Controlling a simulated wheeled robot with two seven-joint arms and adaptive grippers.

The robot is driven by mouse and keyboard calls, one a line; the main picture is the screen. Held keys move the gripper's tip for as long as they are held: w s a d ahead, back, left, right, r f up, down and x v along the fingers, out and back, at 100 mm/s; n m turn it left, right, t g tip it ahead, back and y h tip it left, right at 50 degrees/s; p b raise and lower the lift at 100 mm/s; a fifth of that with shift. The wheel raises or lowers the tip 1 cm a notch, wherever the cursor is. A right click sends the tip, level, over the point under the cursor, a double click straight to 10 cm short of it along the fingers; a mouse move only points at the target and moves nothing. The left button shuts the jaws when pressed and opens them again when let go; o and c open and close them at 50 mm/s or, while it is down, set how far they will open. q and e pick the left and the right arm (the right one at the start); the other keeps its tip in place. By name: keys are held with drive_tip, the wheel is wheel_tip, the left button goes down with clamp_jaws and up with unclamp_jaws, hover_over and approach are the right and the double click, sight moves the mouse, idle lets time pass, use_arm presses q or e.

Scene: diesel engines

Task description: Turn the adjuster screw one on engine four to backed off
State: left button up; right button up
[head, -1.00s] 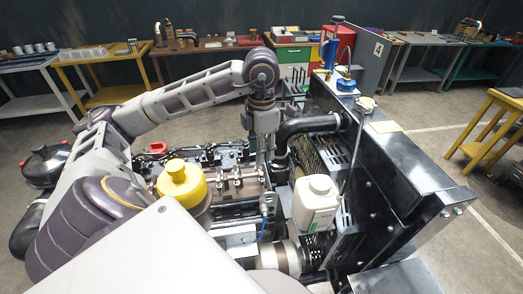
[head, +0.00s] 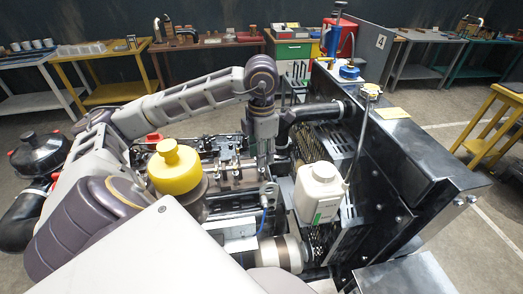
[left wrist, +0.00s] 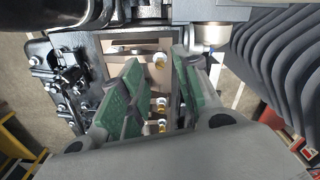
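The engine (head: 215,205) lies below my left arm, with its top gear exposed. Small bright screw-like fittings (head: 237,172) stand in a row along its top. My left gripper (head: 264,168) points down over the engine, at the right end of that row and beside the black hose. In the left wrist view its green-padded fingers (left wrist: 157,75) are apart with a gap between them. A brass-and-white fitting (left wrist: 160,61) shows in that gap, and more fittings (left wrist: 162,104) lie in line below it. I cannot tell which is adjuster screw one, or whether a finger touches anything. My right gripper is not in view.
A yellow cap (head: 176,168) and a white bottle (head: 318,190) stand close to the arm. A black hose (head: 310,112) and the black radiator housing (head: 420,165) bound the right side. Benches (head: 100,60) line the back wall. Open floor lies right of the engine.

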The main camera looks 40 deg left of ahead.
use_arm(q)
drive_tip(key=shift+f+b, duration=0.75)
drive_tip(key=shift+f, duration=0.55)
clamp_jaws()
